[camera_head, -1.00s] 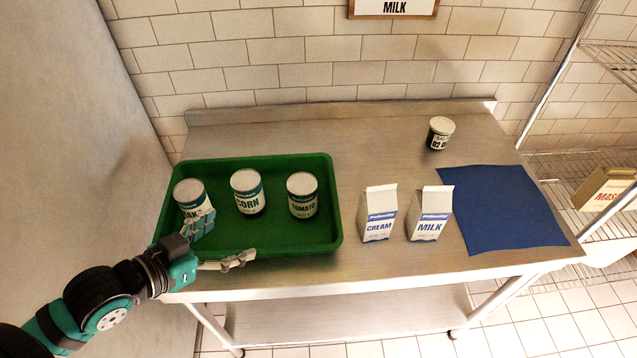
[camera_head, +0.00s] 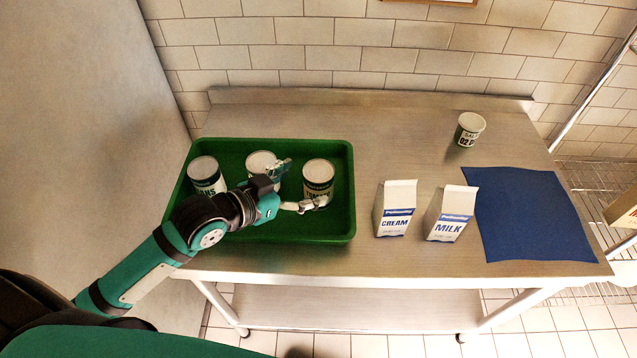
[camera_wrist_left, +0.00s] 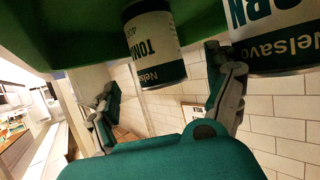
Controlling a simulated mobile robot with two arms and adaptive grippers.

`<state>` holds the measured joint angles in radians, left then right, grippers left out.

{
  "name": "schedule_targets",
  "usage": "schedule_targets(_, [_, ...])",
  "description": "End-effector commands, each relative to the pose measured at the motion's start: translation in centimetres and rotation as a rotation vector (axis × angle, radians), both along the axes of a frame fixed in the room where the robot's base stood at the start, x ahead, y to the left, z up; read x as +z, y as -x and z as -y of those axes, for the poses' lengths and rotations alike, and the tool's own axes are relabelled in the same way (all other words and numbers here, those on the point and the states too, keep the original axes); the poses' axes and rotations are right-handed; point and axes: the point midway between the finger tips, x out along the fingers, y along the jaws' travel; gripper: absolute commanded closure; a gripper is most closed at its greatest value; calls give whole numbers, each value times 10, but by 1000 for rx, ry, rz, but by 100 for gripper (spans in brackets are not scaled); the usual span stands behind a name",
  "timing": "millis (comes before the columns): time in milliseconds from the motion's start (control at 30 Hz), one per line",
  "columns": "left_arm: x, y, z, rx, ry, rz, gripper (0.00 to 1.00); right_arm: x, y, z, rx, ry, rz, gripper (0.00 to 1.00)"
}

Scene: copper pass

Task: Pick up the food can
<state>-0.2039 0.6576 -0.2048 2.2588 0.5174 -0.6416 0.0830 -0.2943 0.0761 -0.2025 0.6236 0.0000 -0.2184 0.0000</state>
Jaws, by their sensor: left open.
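Three labelled food cans stand in the green tray (camera_head: 290,237). The left can (camera_head: 206,176) ends in "ANS". The middle corn can (camera_head: 260,160) is partly hidden behind my gripper. The tomato can (camera_head: 318,178) stands at the right. My left gripper (camera_head: 298,188) is open over the tray, its fingers pointing toward the tomato can. In the left wrist view the tomato can (camera_wrist_left: 155,45) lies between the two spread fingers (camera_wrist_left: 165,88), with nothing gripped. The corn can (camera_wrist_left: 272,38) is beside the right-hand finger there. My right gripper is not in view.
A cream carton (camera_head: 396,208) and a milk carton (camera_head: 450,213) stand right of the tray.

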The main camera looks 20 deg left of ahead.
Motion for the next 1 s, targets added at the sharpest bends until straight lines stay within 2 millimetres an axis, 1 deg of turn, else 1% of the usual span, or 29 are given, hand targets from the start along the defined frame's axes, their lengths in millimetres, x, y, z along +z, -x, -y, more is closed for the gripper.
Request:
schedule_targets(167, [-4, -12, 7, 2, 2, 1, 12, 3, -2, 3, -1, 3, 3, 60])
schedule_targets(300, [-11, -30, 18, 1, 3, 0, 12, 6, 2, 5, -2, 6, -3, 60])
schedule_targets(400, [-17, -39, 23, 2, 2, 0, 12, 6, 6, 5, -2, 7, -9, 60])
schedule_targets(500, [-20, -44, 25, 0, 1, 0, 12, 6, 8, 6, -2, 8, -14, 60])
schedule_targets(700, [-20, -44, 25, 0, 0, -1, 12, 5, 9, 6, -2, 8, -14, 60])
schedule_targets(767, [-20, -44, 25, 0, 0, -1, 19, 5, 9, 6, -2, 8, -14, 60])
schedule_targets(1000, [-20, -44, 25, 0, 0, -1, 50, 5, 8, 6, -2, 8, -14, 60])
